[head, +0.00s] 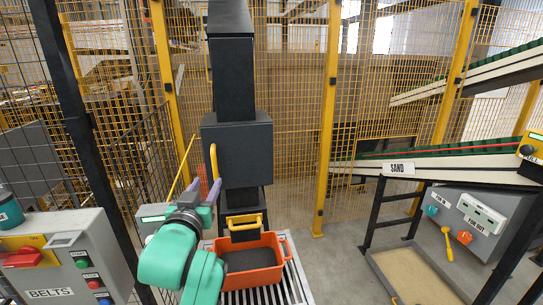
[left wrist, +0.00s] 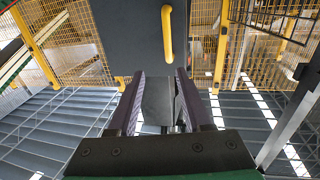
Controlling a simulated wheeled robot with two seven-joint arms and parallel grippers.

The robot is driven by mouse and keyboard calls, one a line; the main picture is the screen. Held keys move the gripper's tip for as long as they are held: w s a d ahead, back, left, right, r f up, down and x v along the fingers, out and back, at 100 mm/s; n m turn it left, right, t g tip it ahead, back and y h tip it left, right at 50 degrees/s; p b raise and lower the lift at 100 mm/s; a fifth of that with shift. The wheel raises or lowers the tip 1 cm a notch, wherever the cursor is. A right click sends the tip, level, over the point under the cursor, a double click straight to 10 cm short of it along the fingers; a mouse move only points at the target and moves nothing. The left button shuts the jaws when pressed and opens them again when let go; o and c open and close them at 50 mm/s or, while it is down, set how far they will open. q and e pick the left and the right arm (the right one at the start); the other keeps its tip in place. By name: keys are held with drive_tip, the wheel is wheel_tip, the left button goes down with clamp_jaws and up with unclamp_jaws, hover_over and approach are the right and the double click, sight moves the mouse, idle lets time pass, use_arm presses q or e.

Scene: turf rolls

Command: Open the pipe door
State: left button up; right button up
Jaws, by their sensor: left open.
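The dark pipe (head: 234,75) stands upright at the middle of the head view. It has a wide dark box section (head: 244,148) with a yellow bar handle (head: 214,162) on its left side. In the left wrist view the handle (left wrist: 167,35) stands on a dark panel (left wrist: 125,30), beyond my fingertips. My left gripper (head: 206,186) is open and empty, just below the handle in the head view. Its purple fingers also show in the left wrist view (left wrist: 160,78), apart from the handle. My right gripper is out of view.
An orange crate (head: 272,246) with dark contents sits on rollers (head: 301,280) under the pipe. A grey BELTS control box (head: 60,250) stands at the left. Yellow mesh fencing (head: 285,150) is behind. A SAND conveyor (head: 450,168) and a sand tray (head: 405,275) are at the right.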

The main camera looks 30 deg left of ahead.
use_arm(q)
drive_tip(key=p, duration=0.3)
approach(213, 162)
drive_tip(key=a+x, duration=0.1)
drive_tip(key=x, duration=0.4)
drive_tip(key=p+x, duration=0.1)
drive_tip(key=x, duration=0.1)
drive_tip(key=d+x, duration=0.1)
drive_tip(key=x, duration=0.1)
drive_tip(key=shift+w+r+p, duration=0.2)
drive_tip(key=shift+w+p, duration=0.15)
drive_tip(key=shift+w, duration=0.3)
drive_tip(key=shift+w+a+f, duration=0.15)
drive_tip(key=shift+a, duration=0.25)
drive_tip(key=shift+d, duration=0.1)
clamp_jaws()
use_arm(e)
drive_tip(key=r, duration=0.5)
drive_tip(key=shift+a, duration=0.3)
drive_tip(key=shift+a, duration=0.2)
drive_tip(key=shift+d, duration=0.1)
